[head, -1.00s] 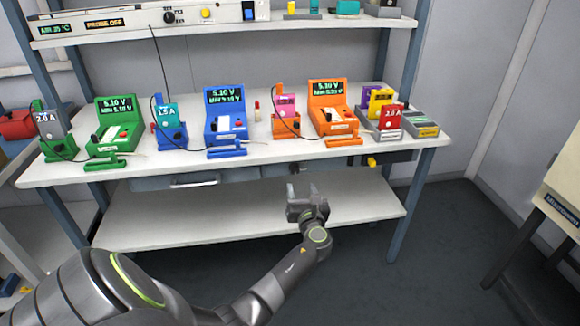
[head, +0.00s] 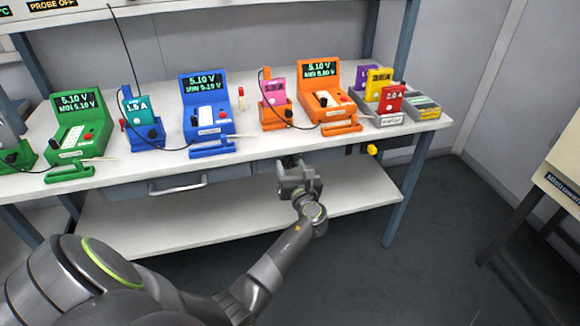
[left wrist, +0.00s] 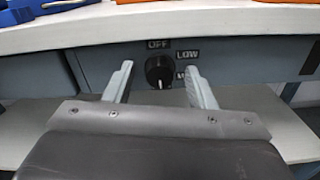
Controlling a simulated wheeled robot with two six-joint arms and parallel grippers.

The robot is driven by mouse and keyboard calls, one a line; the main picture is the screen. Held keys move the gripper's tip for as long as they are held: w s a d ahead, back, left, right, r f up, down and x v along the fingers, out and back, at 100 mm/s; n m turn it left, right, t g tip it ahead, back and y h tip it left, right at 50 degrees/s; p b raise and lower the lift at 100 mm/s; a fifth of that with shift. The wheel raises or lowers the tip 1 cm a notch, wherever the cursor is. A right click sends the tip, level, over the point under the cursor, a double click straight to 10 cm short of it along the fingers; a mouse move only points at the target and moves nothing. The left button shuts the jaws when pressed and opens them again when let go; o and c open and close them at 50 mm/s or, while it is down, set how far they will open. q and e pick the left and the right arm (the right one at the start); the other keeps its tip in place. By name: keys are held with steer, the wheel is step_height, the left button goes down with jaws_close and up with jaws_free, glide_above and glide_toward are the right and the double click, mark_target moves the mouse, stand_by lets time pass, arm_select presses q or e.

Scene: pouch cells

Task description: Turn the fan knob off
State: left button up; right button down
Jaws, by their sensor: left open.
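The fan knob (left wrist: 160,72) is a round black dial on the grey panel under the bench top, in the left wrist view. A pale mark shows at its lower edge. Labels OFF (left wrist: 158,44) and LOW (left wrist: 187,55) sit above and right of it; a third label is partly hidden by a finger. My left gripper (head: 293,164) is open at the bench's front edge, and its fingers stand apart to either side of the knob in the left wrist view (left wrist: 159,78). Contact cannot be told. In the head view the gripper hides the knob. My right gripper is not seen.
The bench top (head: 240,150) overhangs the panel and holds several coloured testers, such as a blue one (head: 207,112) and an orange one (head: 326,97). A lower shelf (head: 170,225) lies below.

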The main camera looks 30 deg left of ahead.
arm_select(q)
steer(key=c, duration=1)
